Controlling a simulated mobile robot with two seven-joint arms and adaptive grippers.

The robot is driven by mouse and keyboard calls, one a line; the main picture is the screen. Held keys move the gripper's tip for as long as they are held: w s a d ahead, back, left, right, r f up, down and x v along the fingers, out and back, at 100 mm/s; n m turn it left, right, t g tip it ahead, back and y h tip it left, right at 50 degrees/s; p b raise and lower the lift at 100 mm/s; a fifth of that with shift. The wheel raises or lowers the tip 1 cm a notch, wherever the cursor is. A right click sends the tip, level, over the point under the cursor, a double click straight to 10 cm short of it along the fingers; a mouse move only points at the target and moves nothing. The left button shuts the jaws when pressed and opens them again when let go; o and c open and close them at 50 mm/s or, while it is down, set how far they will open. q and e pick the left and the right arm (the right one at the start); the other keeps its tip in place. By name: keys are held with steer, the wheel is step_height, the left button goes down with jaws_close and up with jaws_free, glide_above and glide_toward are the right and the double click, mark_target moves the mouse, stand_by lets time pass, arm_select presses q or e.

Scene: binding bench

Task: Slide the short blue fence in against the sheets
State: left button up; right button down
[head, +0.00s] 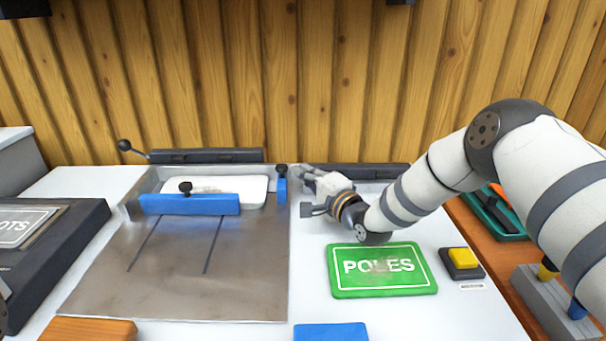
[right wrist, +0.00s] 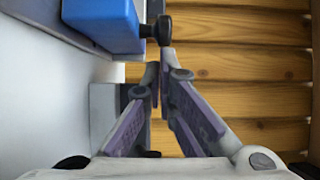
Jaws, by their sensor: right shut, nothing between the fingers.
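The short blue fence (head: 282,190) stands at the right edge of the metal plate (head: 180,270), with a black knob on top. The white sheets (head: 255,188) lie just left of it, with a narrow gap between. My right gripper (head: 300,172) is just right of the short fence, its fingers shut and empty. In the right wrist view the fence (right wrist: 100,22) and its knob (right wrist: 163,28) show just beyond the shut fingertips (right wrist: 160,72); I cannot tell if they touch. My left gripper is not in view.
A long blue fence (head: 190,204) with a black knob runs along the sheets' front. Dark bars (head: 205,156) stand behind, before the plank wall. A green POLES sign (head: 382,269) and a yellow button (head: 463,258) lie right.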

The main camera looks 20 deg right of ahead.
mark_target(282, 179)
steer(key=shift+r, duration=0.1)
steer(key=a, duration=0.2)
steer(key=w+a, duration=0.1)
steer(key=a, duration=0.1)
steer(key=a+b, duration=0.1)
steer(key=a, duration=0.1)
steer(key=shift+w+f, duration=0.25)
steer(key=shift+w, duration=0.05)
steer(key=shift+a+r, duration=0.1)
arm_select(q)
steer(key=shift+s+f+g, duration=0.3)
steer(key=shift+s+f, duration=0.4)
arm_select(e)
steer(key=shift+w+r, duration=0.1)
